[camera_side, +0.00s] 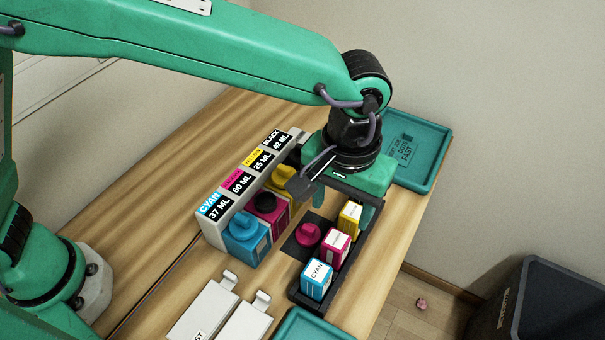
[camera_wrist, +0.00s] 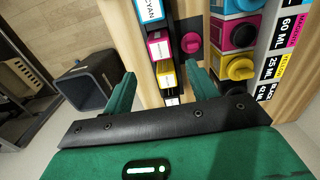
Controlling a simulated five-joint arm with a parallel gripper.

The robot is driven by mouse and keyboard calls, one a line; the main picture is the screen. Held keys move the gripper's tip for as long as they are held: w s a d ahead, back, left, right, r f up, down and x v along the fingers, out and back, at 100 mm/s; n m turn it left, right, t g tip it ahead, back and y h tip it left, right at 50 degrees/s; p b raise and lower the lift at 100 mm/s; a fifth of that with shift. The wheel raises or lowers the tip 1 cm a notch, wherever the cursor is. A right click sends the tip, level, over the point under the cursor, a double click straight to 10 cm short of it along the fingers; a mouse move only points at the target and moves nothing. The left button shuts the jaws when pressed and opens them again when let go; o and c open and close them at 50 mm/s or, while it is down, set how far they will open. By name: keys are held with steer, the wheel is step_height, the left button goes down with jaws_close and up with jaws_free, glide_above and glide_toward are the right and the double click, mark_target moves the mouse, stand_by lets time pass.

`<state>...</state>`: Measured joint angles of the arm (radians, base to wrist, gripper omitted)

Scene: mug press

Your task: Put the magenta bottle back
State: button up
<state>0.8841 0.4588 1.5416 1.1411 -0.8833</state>
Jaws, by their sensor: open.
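The magenta bottle (camera_side: 267,203) stands in front of the label rack between the cyan and yellow bottles. Its top looks dark in the side view. It also shows in the wrist view (camera_wrist: 240,37). A round magenta cap-like piece (camera_side: 307,235) sits on a dark square pad, apart from the bottle; it also shows in the wrist view (camera_wrist: 190,42). My gripper (camera_side: 343,205) is open above the far end of the cartridge tray, near the yellow cartridge. In the wrist view its green fingers (camera_wrist: 161,92) are spread with nothing held.
The label rack (camera_side: 250,176) stands behind the cyan bottle (camera_side: 245,239) and yellow bottle (camera_side: 283,180). A black tray (camera_side: 297,294) holds cyan (camera_side: 317,279), magenta (camera_side: 335,249) and yellow (camera_side: 349,218) cartridges. A teal tray (camera_side: 435,165) lies at the back right. White pieces (camera_side: 203,311) lie in front.

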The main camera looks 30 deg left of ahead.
steer(key=w+a+r+t+h, duration=0.1)
steer(key=a+r, duration=0.4)
steer(key=a, duration=0.6)
steer(key=w+a+r+t, duration=0.1)
steer(key=a+r, duration=0.3)
steer(key=a, duration=0.7)
steer(key=s+a+t, duration=0.1)
steer(key=s+a, duration=0.4)
steer(key=a, duration=0.3)
steer(key=s+a+t+y, duration=0.1)
steer(key=s+a+t, duration=0.1)
steer(key=s+a, duration=0.4)
steer(key=shift+a+f+t, duration=0.3)
steer(key=shift+a+f, duration=0.05)
steer(key=shift+a, duration=0.9)
